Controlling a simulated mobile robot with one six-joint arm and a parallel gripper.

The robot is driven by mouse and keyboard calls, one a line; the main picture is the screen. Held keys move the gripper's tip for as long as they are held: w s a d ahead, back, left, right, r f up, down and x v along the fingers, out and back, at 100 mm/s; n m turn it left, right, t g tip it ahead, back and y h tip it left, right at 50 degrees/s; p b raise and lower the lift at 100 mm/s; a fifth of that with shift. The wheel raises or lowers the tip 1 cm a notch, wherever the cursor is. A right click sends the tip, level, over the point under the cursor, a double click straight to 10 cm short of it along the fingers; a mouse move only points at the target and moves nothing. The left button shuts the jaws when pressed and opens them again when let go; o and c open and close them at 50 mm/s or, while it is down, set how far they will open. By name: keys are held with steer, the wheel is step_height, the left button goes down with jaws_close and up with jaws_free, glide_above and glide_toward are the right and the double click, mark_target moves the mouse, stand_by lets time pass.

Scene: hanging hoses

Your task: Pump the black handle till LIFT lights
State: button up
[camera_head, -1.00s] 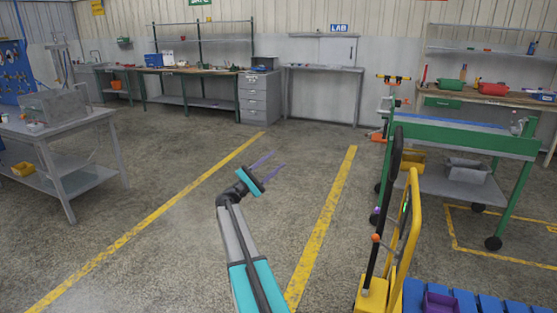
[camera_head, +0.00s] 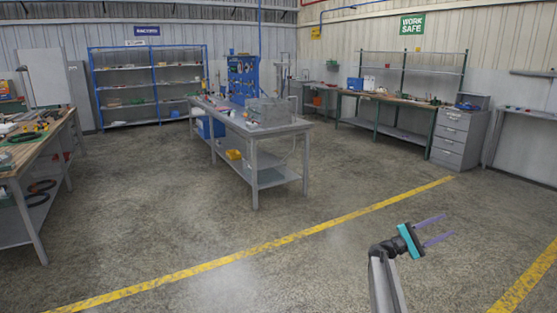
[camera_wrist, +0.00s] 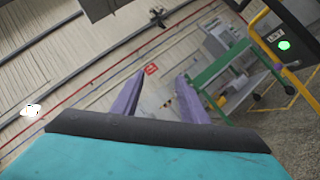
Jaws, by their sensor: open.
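My gripper (camera_head: 449,226) is open and empty, held over the bare floor at the lower right of the head view. Its two purple fingers stand apart in the wrist view (camera_wrist: 161,76), with nothing between them. At the upper right of the wrist view, a yellow frame (camera_wrist: 257,24) holds a dark panel with a small label reading LIFT (camera_wrist: 274,36). A round green lamp (camera_wrist: 284,45) beside the label glows. The yellow frame is apart from my fingers. The black handle is out of the head view, and I cannot make it out in the wrist view.
A grey table (camera_head: 270,130) with a yellow bin on its lower shelf stands at the middle. A wooden bench (camera_head: 35,140) is at the left. A green trolley (camera_wrist: 222,66) shows in the wrist view. The floor around the yellow line (camera_head: 250,248) is clear.

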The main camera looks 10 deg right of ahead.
steer(key=s+a+f+n+t+y, duration=0.1)
steer(key=s+a+f+y, duration=0.1)
steer(key=a+f, duration=0.55)
steer(key=s+a+f+n+t+y, duration=0.15)
steer(key=a+f, duration=0.25)
steer(key=f, duration=0.6)
steer(key=s+a+f+g+y+p, duration=0.1)
steer(key=s+a+f+y, duration=0.2)
steer(key=s+a+f, duration=0.6)
steer(key=s+a+f+y+p, duration=0.1)
steer(key=s+a+f+y, duration=0.2)
steer(key=s+f, duration=0.65)
steer(key=s+a+f+m+g+y, duration=0.4)
steer(key=s+a+f+y, duration=0.4)
steer(key=s+a+f, duration=0.75)
steer(key=s+a+r+m+y, duration=0.1)
steer(key=s+a+m+y, duration=0.3)
steer(key=s+a, duration=0.4)
steer(key=a+y, duration=0.1)
steer(key=a, duration=0.4)
steer(key=shift+y, duration=0.35)
steer(key=shift+d+m, duration=0.1)
steer(key=shift+m, duration=0.15)
